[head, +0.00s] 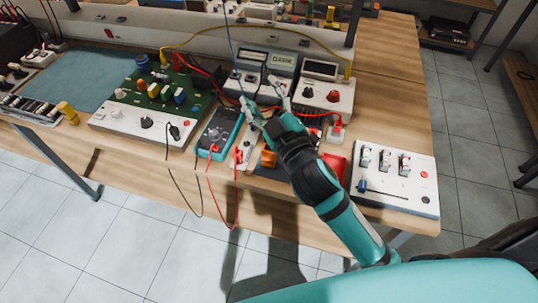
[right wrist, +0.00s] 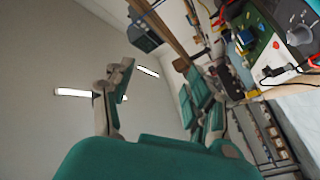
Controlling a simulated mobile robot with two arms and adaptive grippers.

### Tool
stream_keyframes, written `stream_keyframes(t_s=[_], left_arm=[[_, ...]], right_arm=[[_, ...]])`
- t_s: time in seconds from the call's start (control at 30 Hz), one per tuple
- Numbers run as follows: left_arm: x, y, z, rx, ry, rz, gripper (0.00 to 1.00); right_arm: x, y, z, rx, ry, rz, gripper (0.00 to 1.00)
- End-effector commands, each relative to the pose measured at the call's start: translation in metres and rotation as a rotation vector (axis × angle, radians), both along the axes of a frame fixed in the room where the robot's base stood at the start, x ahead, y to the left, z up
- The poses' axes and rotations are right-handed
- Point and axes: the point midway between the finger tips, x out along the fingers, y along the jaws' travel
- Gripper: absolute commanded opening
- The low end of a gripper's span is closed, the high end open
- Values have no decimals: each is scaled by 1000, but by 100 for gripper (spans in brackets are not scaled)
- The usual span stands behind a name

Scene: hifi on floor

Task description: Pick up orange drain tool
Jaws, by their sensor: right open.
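My right gripper (head: 260,94) is open and empty above the bench, in front of the grey instruments and beyond the orange object. In the right wrist view its two fingers (right wrist: 158,78) stand apart with only wall and ceiling between them. No orange tool can be made out in that view. My left gripper does not show.
A teal multimeter (head: 218,130) with red and black leads lies left of my gripper. A green circuit board unit (head: 150,105) stands further left. A white switch panel (head: 396,180) sits at the bench's right end. Cables cross the bench, and tiled floor is open in front.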

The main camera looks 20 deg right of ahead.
Motion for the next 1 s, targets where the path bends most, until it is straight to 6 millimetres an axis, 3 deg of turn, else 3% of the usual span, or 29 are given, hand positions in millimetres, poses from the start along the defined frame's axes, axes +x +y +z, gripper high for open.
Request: stream_keyframes(t_s=[0.03, 0.1, 0.23, 0.37, 0.47, 0.57, 0.67, 0.7, 0.8, 0.9, 0.93, 1.0], left_arm=[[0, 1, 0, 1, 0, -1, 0], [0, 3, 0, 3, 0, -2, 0], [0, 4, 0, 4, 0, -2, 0], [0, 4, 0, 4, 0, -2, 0], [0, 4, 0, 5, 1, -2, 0], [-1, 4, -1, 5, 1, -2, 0], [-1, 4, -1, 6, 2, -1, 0], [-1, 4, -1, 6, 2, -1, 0], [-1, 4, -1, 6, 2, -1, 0], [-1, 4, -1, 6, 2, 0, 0], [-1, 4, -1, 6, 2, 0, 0], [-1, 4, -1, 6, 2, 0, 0]], right_arm=[[6, 23, 37, -79, -161, 75, 56], [2, 61, 80, -202, -380, 194, 56], [-30, 133, 124, -469, -749, 443, 56], [-70, 192, 115, -785, -1047, 728, 56], [-90, 215, 77, -1061, -1204, 973, 56], [-92, 209, 26, -1364, -1277, 1233, 56], [-76, 174, -21, -1679, -1240, 1507, 56], [-66, 153, -35, -1801, -1193, 1612, 56], [-41, 94, -54, -2059, -1006, 1849, 56], [-22, 41, -55, -2233, -783, 2020, 56], [-18, 28, -52, 2263, 721, -2052, 56], [-12, 5, -48, 2234, 583, -2039, 56]])
